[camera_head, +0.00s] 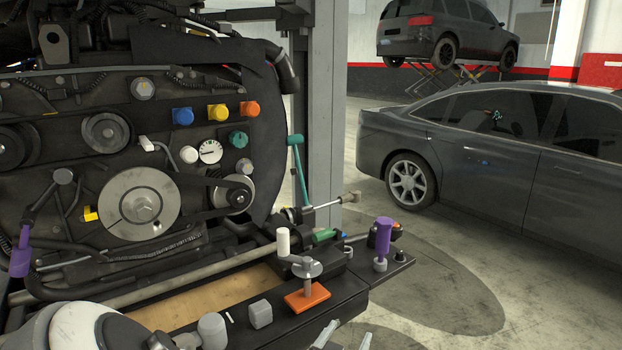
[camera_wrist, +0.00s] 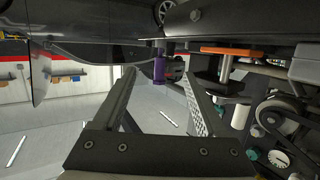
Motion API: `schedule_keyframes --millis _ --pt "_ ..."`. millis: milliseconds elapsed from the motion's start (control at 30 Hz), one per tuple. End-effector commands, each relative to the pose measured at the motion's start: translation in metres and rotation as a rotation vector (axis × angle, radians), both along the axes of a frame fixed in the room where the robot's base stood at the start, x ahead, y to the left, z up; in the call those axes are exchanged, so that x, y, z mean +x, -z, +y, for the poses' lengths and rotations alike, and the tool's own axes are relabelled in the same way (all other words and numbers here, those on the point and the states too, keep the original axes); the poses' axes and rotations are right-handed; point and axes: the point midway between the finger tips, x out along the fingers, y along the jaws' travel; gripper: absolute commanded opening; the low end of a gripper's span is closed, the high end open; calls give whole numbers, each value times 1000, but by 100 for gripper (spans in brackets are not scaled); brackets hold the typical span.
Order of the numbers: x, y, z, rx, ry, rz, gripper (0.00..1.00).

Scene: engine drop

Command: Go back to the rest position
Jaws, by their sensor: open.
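My gripper (camera_head: 343,338) shows only as two fingertips at the bottom edge of the head view, in front of the black bench. In the wrist view my gripper (camera_wrist: 158,80) is open, with its two fingers spread and nothing between them. The wrist picture looks upside down, with the bench along its top. A purple-handled thing (camera_head: 383,236) stands upright on the bench's right end; it also shows in the wrist view (camera_wrist: 159,68), beyond the gap between the fingers and apart from them. The rest of my gripper is cut off in the head view.
The engine (camera_head: 140,205) with coloured caps fills the left.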

Motion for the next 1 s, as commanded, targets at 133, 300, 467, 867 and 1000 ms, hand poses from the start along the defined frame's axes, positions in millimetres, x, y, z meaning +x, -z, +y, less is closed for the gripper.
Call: schedule_keyframes --millis 133,300,467,867,1000 --pt "-2 31 1 157 -8 194 75" --pt "-12 47 16 345 -72 401 75" --pt "-24 34 33 487 -179 542 75" --pt "-73 -63 24 547 -473 695 75" --pt "-101 -95 1 459 -523 722 75"
